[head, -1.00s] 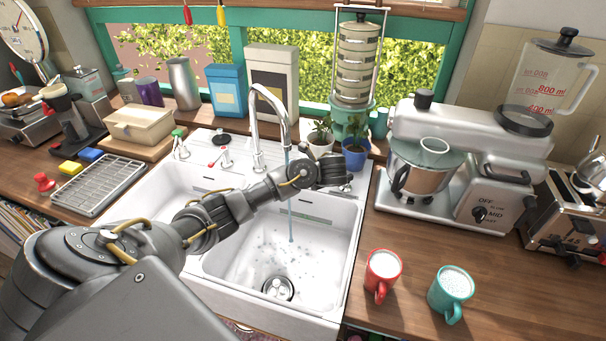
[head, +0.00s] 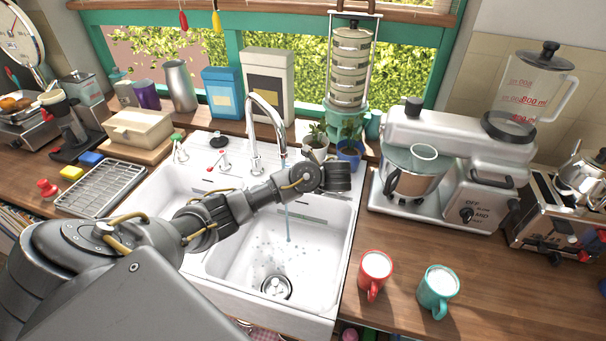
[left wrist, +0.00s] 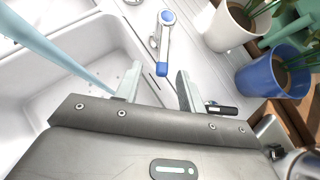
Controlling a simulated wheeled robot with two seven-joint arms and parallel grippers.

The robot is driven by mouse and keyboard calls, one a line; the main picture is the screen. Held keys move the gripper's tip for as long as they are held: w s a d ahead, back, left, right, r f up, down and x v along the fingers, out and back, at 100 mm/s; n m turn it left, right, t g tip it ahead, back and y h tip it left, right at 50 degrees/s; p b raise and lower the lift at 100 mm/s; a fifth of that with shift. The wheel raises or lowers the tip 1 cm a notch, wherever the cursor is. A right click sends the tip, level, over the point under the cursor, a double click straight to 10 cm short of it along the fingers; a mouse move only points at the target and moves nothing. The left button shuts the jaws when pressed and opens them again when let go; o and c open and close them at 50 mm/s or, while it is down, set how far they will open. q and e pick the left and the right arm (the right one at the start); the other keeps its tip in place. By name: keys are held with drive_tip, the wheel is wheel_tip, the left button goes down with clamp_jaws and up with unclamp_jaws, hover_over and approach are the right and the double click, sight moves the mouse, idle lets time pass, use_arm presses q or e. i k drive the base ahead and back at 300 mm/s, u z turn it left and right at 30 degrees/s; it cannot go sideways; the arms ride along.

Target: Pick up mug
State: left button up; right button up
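A red mug (head: 374,275) and a teal mug (head: 436,294) stand upright on the wooden counter right of the sink in the head view. Their handles point toward the front, and their insides look whitish. My left gripper (head: 341,179) reaches from the left over the sink's right back part, apart from both mugs. In the left wrist view the two fingers of my left gripper (left wrist: 158,88) are spread with nothing between them. The mugs are not in the wrist view. My right gripper is not in view.
Water runs from the tap (head: 253,130) into the white sink (head: 215,265). Potted plants, including a blue pot (left wrist: 268,75), stand behind my gripper. A mixer (head: 450,150) and a toaster (head: 548,222) stand at the back right. The counter around the mugs is clear.

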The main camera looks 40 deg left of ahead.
sight(376, 268)
drive_tip(key=k, duration=1.5)
